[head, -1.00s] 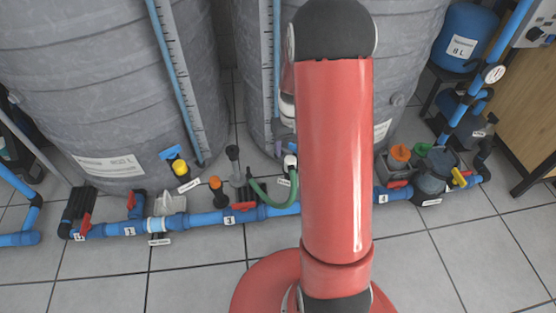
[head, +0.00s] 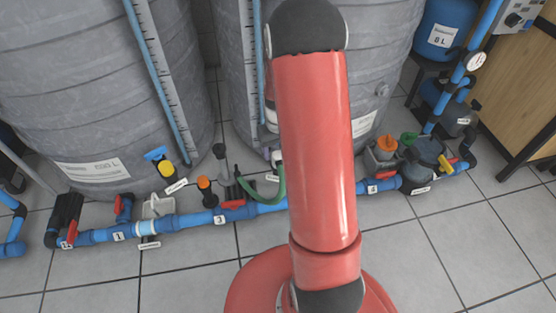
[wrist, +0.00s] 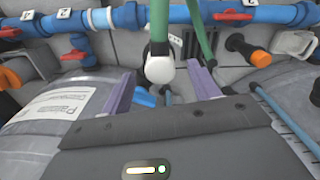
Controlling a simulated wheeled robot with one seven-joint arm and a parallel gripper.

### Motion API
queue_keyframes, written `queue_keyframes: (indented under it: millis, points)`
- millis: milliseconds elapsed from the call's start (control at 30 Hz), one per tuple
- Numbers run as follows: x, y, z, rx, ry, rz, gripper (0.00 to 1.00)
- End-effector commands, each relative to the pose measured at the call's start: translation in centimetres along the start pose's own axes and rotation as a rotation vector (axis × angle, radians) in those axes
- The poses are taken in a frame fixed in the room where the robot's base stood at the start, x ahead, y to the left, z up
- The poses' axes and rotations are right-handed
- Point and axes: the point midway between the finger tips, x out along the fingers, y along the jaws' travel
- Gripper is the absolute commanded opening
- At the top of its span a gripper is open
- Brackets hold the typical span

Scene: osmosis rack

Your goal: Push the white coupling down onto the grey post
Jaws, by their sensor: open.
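The white coupling (wrist: 160,69) sits on the end of a green hose and lies between my gripper's two purple fingers in the wrist view. My gripper (wrist: 160,86) is open, with a gap visible on each side of the coupling. In the head view the coupling (head: 278,156) shows just left of my red arm, at the upper end of the looping green hose (head: 268,198). A grey upright post (head: 220,152) stands left of it, apart from it. I cannot tell whether another post is hidden under the coupling.
A blue pipe (head: 185,221) with red valves runs along the floor in front of grey tanks (head: 85,100). An orange-capped fitting (head: 203,183) stands left of the grey post. Pumps and a blue vessel (head: 440,35) are at right. The tiled floor in front is clear.

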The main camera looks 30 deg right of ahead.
Motion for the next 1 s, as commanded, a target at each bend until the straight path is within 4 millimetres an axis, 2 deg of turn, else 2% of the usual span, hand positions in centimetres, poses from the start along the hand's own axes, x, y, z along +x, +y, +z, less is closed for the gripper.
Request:
queue_keyframes:
  millis: [100, 200, 567, 900, 1000]
  points:
    - [2.3, 0.0, 0.1, 0.000, -0.004, -0.001, 0.61]
    - [3.4, 0.0, 0.1, 0.000, -0.002, -0.001, 0.61]
    - [3.6, 0.0, 0.1, 0.000, 0.000, 0.000, 0.61]
    - [3.5, 0.0, 0.1, 0.000, 0.000, 0.000, 0.17]
    - [3.5, 0.0, 0.0, 0.000, 0.000, 0.000, 0.12]
